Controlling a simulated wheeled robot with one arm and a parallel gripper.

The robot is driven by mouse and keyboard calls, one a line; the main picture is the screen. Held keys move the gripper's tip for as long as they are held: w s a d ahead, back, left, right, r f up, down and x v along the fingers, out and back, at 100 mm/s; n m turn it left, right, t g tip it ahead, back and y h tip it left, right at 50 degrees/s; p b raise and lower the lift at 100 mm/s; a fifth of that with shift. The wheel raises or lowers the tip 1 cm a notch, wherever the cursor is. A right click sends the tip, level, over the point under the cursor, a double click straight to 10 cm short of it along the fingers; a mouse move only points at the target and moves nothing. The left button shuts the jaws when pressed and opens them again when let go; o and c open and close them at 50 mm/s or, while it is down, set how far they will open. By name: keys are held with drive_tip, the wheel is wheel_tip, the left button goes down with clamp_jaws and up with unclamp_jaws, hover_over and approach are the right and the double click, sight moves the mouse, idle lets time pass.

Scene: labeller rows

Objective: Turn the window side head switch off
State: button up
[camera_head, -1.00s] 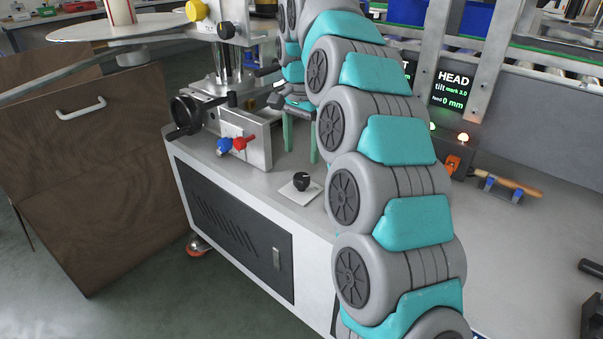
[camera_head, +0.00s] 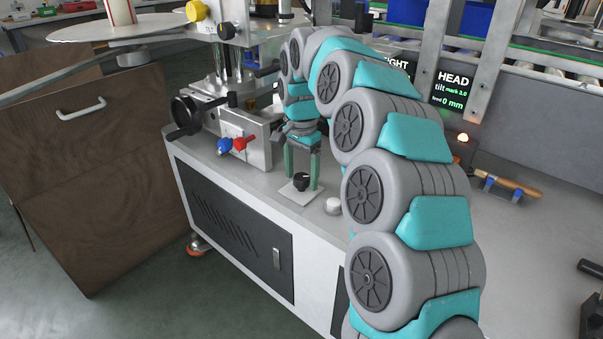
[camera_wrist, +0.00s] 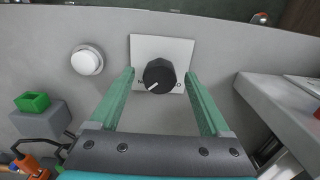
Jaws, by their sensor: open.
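A black rotary switch (camera_head: 301,181) sits on a square white plate (camera_head: 287,192) on the grey machine top, near its front edge. In the wrist view the black knob (camera_wrist: 158,74) has a white pointer mark aimed to the lower left. Small marks on its plate (camera_wrist: 148,46) are too small to read. My gripper (camera_head: 302,184) points down over the switch. In the wrist view my gripper (camera_wrist: 160,76) is open, one green finger on each side of the knob, with gaps visible. Contact cannot be told.
A round white button (camera_wrist: 87,60) is left of the switch in the wrist view. A machine block with blue and red knobs (camera_head: 240,144) stands behind left. The brown cabinet (camera_head: 90,180) is left.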

clamp_jaws()
idle(0.6)
drive_tip(key=n+p, duration=0.1)
drive_tip(key=n, duration=0.2)
drive_tip(key=shift+r+n, duration=0.15)
drive_tip(key=shift+n, duration=0.25)
drive_tip(key=n+p, duration=0.1)
drive_tip(key=n, duration=0.9)
drive_tip(key=shift+p, duration=0.3)
drive_tip(key=shift+n, duration=2.1)
